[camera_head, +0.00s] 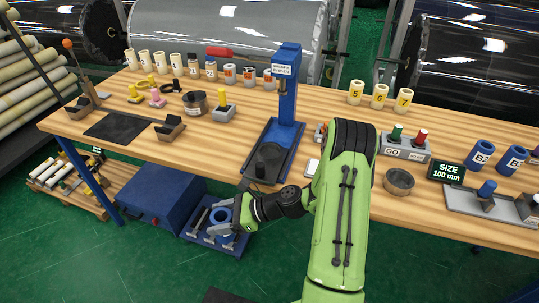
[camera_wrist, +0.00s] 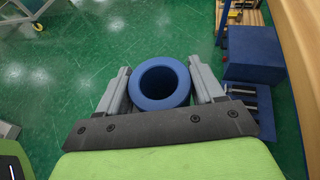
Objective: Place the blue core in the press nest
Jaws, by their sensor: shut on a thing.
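My gripper (camera_head: 232,222) is shut on the blue core (camera_head: 220,216), a short ring-shaped tube. In the wrist view the blue core (camera_wrist: 160,84) sits between the two grey fingers with its open end facing the camera. In the head view the gripper is in front of the bench's front edge, over a low blue tray. The blue press (camera_head: 287,85) stands on the bench with a dark round base piece (camera_head: 268,162), which looks like the press nest, on its base plate. The core is apart from the press, in front and to the left.
The blue box (camera_head: 160,200) stands below the bench, left of the blue tray (camera_head: 237,244) with grey bars. Two more blue cores (camera_head: 481,154) stand at the bench's right.

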